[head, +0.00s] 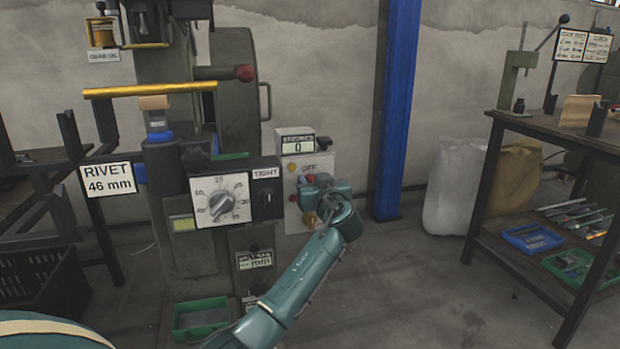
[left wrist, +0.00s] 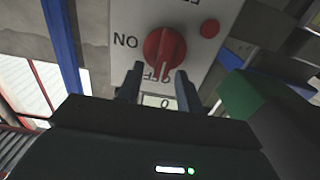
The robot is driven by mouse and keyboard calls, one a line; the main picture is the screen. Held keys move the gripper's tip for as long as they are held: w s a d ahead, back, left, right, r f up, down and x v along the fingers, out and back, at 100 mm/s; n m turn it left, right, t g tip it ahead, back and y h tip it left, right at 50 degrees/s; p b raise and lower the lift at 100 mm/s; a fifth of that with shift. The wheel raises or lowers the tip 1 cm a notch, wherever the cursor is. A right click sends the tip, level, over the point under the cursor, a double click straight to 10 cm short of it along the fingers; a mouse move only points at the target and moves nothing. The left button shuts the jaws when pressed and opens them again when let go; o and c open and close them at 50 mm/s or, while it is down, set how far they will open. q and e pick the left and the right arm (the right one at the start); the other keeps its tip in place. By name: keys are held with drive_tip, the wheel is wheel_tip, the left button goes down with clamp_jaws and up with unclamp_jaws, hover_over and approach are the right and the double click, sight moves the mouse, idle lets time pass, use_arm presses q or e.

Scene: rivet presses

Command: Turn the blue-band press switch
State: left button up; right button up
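The press with the blue band (head: 160,136) stands left of centre in the head view. Its pale switch box (head: 291,215) is on its right side, marked OFF, below a counter (head: 297,146) reading 0. In the left wrist view the red rotary switch (left wrist: 164,47) sits on the pale panel between ON and OFF lettering, its pointer towards OFF. My left gripper (head: 310,190) is at the box and covers part of its face. In the left wrist view its two fingers (left wrist: 157,74) are apart, at either side of the switch's lower end; contact cannot be told. My right gripper is not in view.
A dial panel (head: 222,204) with a TIGHT selector (head: 266,198) sits left of the box. A red-knobbed lever (head: 245,73) juts out above. A blue column (head: 397,110) stands behind to the right. A workbench (head: 560,130) is at far right; the floor between is clear.

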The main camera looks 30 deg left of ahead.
use_arm(q)
drive_tip(key=shift+a, duration=0.1)
drive_tip(key=shift+c, duration=0.3)
clamp_jaws()
